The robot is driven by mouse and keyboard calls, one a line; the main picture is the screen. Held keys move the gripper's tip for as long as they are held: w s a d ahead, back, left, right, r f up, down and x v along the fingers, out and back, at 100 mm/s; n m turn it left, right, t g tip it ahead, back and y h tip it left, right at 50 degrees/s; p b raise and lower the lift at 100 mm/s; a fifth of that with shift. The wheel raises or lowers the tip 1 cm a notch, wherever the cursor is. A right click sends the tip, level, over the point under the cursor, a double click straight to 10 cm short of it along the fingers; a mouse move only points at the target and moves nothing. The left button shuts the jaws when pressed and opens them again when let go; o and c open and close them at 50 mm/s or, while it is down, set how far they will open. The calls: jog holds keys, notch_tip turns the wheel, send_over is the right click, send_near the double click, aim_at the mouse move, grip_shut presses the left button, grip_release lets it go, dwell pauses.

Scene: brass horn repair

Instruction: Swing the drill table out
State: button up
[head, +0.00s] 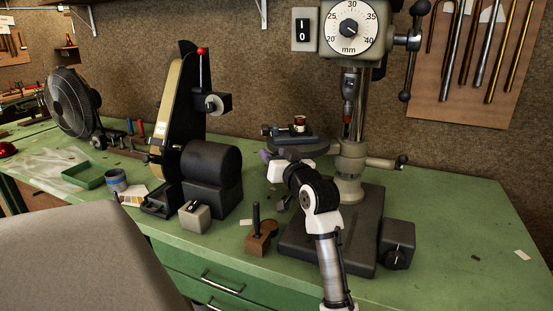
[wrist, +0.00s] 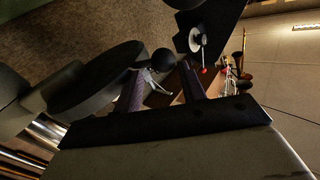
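The drill table (head: 312,153) is a dark round plate on the drill press column (head: 350,178), standing out to the left of it. A small vise (head: 284,134) with a reddish-brown piece (head: 299,124) sits on top. My gripper (head: 267,155) is at the table's near left edge. In the wrist view the round table (wrist: 92,82) lies just left of my gripper (wrist: 163,74), whose two dark fingers are apart. A black ball knob (wrist: 164,60) shows between and beyond the fingertips. I cannot tell whether the left finger touches the table rim.
A belt sander (head: 210,165) stands left of the press. A small brown block with a black post (head: 261,235) and a grey block (head: 194,216) are near the bench front. The column clamp handle (head: 385,162) points right. The right of the green bench (head: 460,210) is mostly clear.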

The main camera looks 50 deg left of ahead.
jog(key=shift+s+a+f, duration=0.35)
jog(key=shift+s+a, duration=0.2)
jog(key=shift+s, duration=0.05)
jog(key=shift+f, duration=0.1)
jog(key=w+b+v, duration=0.1)
jog(key=b+v, duration=0.4)
jog(key=v, duration=0.9)
jog(key=shift+d+r, duration=0.45)
jog(key=shift+r, duration=0.05)
